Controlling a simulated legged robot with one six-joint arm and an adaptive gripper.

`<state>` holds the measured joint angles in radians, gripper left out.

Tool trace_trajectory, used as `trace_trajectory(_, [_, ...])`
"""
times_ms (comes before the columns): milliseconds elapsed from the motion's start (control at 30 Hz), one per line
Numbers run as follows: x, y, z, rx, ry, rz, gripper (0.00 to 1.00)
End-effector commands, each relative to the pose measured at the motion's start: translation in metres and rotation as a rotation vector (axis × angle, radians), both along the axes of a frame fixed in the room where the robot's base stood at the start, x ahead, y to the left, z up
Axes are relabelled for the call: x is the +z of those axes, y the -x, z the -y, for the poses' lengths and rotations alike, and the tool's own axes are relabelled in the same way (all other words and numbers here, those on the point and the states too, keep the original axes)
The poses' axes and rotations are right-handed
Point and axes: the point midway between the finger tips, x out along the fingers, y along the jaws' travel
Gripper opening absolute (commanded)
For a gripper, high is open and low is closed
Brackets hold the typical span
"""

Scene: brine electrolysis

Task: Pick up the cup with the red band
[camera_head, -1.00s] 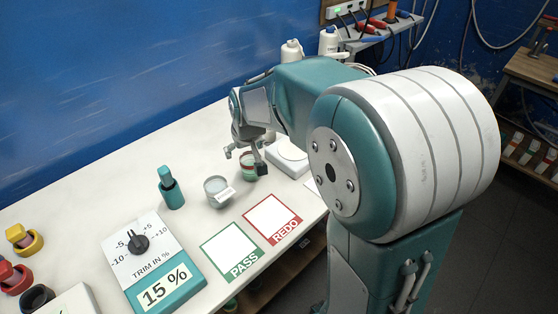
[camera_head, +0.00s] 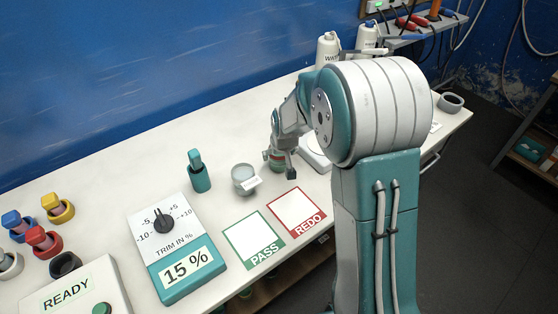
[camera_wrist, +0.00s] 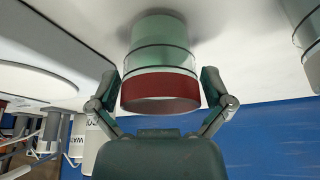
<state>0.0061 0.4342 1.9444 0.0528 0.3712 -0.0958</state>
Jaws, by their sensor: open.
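The cup with the red band (camera_head: 276,160) stands on the white bench, partly hidden by my gripper. In the wrist view the cup (camera_wrist: 158,55) is greenish and clear, with a wide dark red band (camera_wrist: 160,92) at its rim. My gripper (camera_head: 279,164) is open around it. In the wrist view one finger of my gripper (camera_wrist: 160,98) is on each side of the cup at the band. I cannot tell whether either finger touches it.
A second cup (camera_head: 243,177) with a white label stands just left. The PASS card (camera_head: 253,240) and REDO card (camera_head: 297,212) lie in front. A teal holder (camera_head: 199,178), a trim dial box (camera_head: 172,246) and a white round-topped device (camera_head: 316,150) stand nearby.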

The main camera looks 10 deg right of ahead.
Motion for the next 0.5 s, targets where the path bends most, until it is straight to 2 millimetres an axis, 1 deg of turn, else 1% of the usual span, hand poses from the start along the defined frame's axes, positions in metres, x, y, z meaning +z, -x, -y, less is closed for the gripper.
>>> trace_trajectory(33, [-0.0053, -0.0016, -0.0003, 0.0, 0.0, -0.002, 1.0])
trace_trajectory(100, [-0.0082, -0.003, -0.0003, 0.0, 0.0, -0.001, 1.0])
trace_trajectory(300, [-0.0085, -0.0034, -0.0003, 0.0, 0.0, 0.001, 1.0])
trace_trajectory(333, [-0.0085, -0.0034, -0.0003, 0.0, 0.0, 0.001, 0.96])
trace_trajectory(367, [-0.0085, -0.0034, -0.0002, 0.0, 0.0, 0.001, 0.82])
trace_trajectory(400, [-0.0085, -0.0034, -0.0002, 0.0, 0.0, 0.001, 0.64])
trace_trajectory(500, [-0.0087, -0.0034, -0.0002, 0.0, 0.0, 0.0, 0.25])
